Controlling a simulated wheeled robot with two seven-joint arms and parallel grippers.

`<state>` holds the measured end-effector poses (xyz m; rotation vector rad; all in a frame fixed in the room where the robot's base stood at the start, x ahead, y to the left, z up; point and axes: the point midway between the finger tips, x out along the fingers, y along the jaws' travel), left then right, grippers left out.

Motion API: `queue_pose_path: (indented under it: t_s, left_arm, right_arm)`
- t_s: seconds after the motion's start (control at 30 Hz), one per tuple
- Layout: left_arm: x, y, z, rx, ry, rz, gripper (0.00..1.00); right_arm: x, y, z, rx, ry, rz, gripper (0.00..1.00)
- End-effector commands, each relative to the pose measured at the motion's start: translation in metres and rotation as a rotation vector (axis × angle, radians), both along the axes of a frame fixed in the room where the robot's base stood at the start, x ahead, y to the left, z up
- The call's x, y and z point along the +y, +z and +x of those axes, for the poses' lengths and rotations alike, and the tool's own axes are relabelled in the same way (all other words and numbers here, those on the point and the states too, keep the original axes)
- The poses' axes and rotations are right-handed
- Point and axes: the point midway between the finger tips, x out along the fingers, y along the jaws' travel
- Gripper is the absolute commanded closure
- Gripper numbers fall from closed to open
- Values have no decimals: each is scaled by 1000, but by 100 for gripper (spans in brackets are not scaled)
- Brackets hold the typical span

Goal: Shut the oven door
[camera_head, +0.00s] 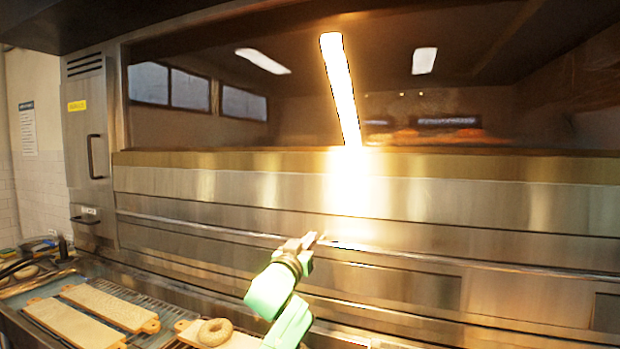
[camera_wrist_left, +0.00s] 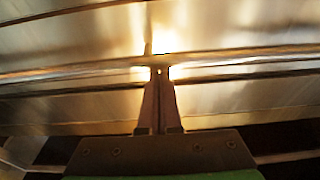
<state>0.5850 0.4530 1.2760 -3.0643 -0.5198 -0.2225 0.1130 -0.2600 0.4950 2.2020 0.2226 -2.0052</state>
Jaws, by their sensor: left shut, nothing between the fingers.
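The oven has a wide steel front (camera_head: 440,205) below a long dark window or opening (camera_head: 270,60) that shows bright lights. A thin horizontal rail (camera_head: 470,262) runs along the steel front. I cannot tell which panel is the door or how far it stands open. My left gripper (camera_head: 314,240) is shut and empty, its tips at the rail near the middle of the front. In the left wrist view the closed fingertips (camera_wrist_left: 160,72) overlap the rail (camera_wrist_left: 235,58); whether they touch it is unclear. My right gripper is not in view.
A rack surface at the lower left holds wooden boards (camera_head: 110,306) and a bagel (camera_head: 215,332) on another board, close to my left arm. A steel side cabinet (camera_head: 90,130) with a dark handle stands at the left.

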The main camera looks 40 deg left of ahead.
Motion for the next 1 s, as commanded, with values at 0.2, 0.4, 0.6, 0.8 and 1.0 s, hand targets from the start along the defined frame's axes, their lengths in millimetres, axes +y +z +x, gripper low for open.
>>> queue_pose_path:
  t_s: [0.2, 0.4, 0.6, 0.8, 1.0]
  left_arm:
    - [0, -5, 1, 12, 0, -6, 100]
    - [2, 10, 3, 10, 0, -5, 100]
    - [9, 53, 10, 3, 0, -2, 100]
    - [-12, 23, -47, 0, -3, 1, 100]
    - [-23, 23, -81, 0, -2, 1, 100]
  right_arm:
    - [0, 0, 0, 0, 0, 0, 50]
    - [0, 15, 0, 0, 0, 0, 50]
    - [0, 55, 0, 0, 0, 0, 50]
    - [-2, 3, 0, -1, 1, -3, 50]
    - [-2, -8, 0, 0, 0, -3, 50]
